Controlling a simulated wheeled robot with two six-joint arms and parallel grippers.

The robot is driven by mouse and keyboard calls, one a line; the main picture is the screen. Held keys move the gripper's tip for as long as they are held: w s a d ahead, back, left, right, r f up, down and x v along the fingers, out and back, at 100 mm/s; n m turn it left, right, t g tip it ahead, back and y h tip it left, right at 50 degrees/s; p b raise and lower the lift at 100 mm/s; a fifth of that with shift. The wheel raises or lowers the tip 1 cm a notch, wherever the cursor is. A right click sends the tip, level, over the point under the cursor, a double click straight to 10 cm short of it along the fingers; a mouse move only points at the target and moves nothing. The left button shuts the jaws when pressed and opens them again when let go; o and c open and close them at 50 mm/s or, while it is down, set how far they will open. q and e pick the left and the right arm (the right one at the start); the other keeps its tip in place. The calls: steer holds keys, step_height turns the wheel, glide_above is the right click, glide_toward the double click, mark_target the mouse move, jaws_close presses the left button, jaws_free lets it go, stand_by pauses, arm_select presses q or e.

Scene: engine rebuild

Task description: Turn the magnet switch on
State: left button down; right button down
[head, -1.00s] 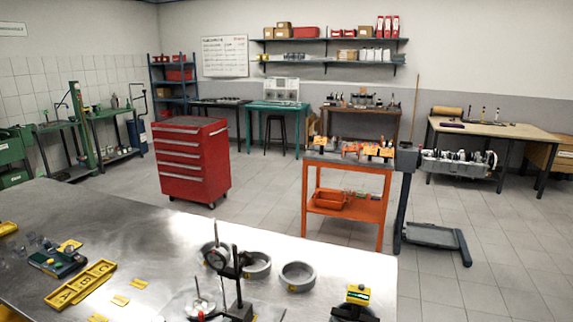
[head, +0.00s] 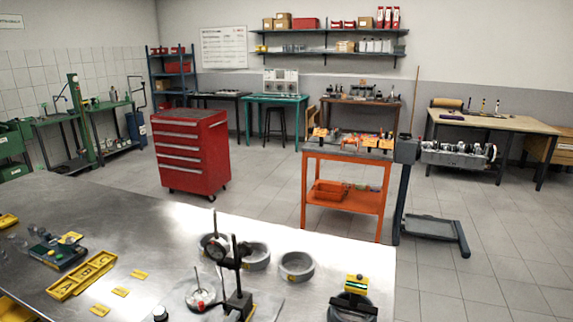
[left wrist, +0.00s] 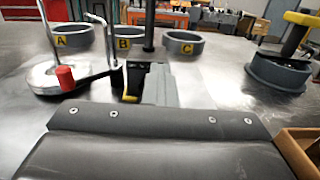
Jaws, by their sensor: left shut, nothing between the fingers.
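The dial gauge stand has a dark magnetic base (head: 238,306) near the front edge of the steel bench in the head view. I cannot make out the switch's position. My right gripper is not in view.
A round plate (head: 203,294) with a thin rod lies left of the base. Grey rings (head: 297,267) sit behind. A yellow-topped tool (head: 355,286) is at the right. Yellow trays (head: 80,276) lie left.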

arm_select(q)
steer(key=shift+s+f, duration=0.1)
steer(key=shift+f, duration=0.1)
steer(key=shift+r+p, duration=0.15)
steer(key=shift+p, duration=0.25)
steer(key=shift+r+p+v, duration=0.2)
steer(key=shift+p+v, duration=0.3)
steer(key=shift+v, duration=2.4)
